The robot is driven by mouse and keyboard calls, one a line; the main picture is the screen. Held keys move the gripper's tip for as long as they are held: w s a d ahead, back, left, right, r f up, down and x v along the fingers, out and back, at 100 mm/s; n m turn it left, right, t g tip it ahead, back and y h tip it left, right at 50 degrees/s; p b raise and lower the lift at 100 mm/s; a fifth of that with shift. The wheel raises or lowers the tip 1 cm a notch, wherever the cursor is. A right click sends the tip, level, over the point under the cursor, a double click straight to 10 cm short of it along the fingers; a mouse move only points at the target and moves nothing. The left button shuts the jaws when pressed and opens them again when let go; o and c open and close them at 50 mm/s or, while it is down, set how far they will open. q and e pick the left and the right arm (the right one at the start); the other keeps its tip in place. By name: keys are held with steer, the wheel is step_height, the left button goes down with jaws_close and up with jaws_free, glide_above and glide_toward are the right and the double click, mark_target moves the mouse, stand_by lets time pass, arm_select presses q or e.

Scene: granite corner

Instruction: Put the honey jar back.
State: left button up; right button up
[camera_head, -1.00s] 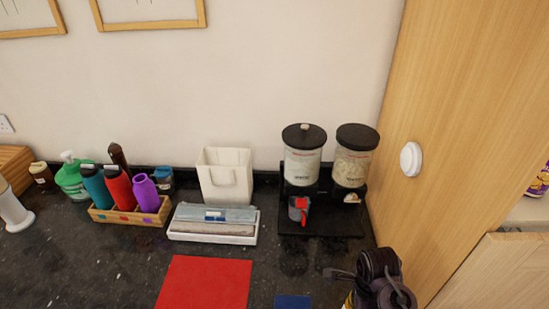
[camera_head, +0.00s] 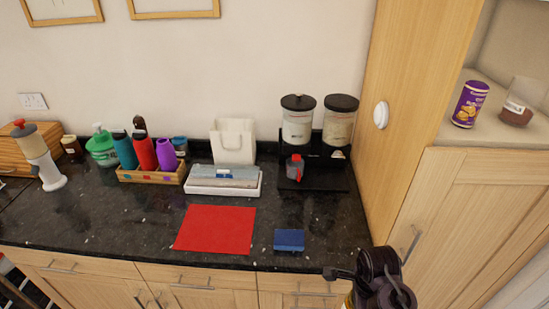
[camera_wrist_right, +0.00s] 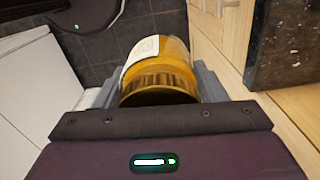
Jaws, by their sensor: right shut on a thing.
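The honey jar (camera_wrist_right: 162,58), golden with a white label, sits between the fingers of my right gripper (camera_wrist_right: 158,88) in the right wrist view. The gripper is shut on it. In the head view my right wrist is at the bottom right, in front of the counter edge, and only a yellow sliver of the jar (camera_head: 348,301) shows beside it. An open shelf (camera_head: 468,138) is at the upper right, to the right of a wooden panel. My left gripper is not in view.
A purple canister (camera_head: 469,104) and a glass jar with brown contents (camera_head: 519,105) stand on the shelf. The counter holds a dispenser (camera_head: 315,170), a red mat (camera_head: 215,229), a blue block (camera_head: 289,240) and a bottle rack (camera_head: 150,176). A cabinet door (camera_head: 450,215) is below the shelf.

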steer(key=shift+w+f+b, duration=0.3)
steer(key=shift+f+b, duration=0.1)
steer(key=shift+f, duration=0.2)
steer(key=shift+w+f+b, duration=0.25)
steer(key=shift+f+b, duration=0.1)
steer(key=shift+f, duration=0.25)
arm_select(q)
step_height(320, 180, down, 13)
steer(key=b, duration=1)
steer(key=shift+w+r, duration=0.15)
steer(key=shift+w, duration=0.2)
arm_select(e)
step_height(320, 180, down, 10)
steer(key=shift+f, duration=0.25)
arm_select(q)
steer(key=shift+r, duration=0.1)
arm_select(e)
steer(key=shift+r, duration=0.1)
